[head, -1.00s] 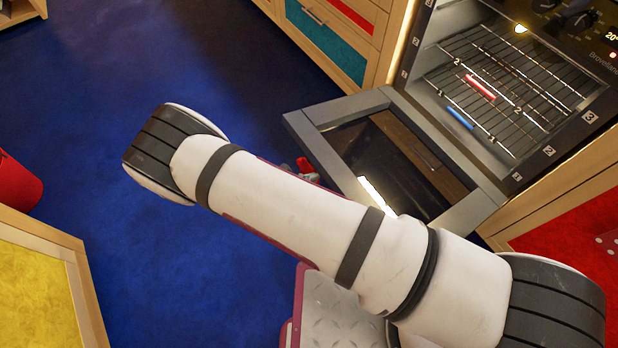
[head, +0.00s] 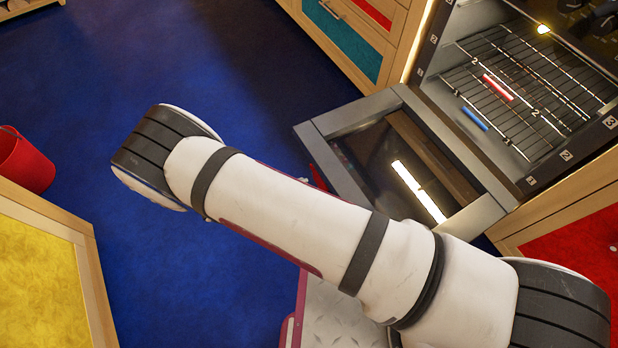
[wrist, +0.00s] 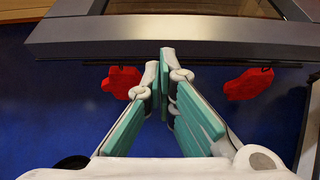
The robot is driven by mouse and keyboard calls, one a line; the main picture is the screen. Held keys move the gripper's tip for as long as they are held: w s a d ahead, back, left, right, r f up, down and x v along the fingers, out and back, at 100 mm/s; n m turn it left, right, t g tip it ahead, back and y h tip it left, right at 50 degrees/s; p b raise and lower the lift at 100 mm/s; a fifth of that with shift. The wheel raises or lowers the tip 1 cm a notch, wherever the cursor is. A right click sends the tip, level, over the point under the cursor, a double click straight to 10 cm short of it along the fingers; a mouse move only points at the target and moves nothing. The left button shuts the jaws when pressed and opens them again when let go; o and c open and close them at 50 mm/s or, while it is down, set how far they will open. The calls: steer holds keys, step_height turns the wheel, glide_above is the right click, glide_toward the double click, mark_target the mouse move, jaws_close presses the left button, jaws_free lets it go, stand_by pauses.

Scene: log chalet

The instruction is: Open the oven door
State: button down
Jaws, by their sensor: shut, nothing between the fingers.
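The oven (head: 525,85) stands at the upper right of the head view. Its door (head: 322,130) is swung down and far open, with a grey frame around dark glass. The door's grey edge (wrist: 180,35) crosses the top of the wrist view, with a thin dark bar under it. My gripper (wrist: 164,62) has teal-padded fingers that are shut and empty. The fingertips are at the door's outer edge, near the bar; I cannot tell whether they touch. In the head view my arm hides the gripper and the door's near part.
Two red pieces, left (wrist: 121,82) and right (wrist: 248,83), hang at the bar. The rack (head: 520,90) holds a red stick (head: 497,87) and a blue stick (head: 475,119). A red bin (head: 22,160) and yellow-panelled cabinet (head: 40,265) stand left. Blue floor (head: 200,60) is clear.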

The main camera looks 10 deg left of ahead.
steer(key=shift+v, duration=0.9)
steer(key=shift+r, duration=0.15)
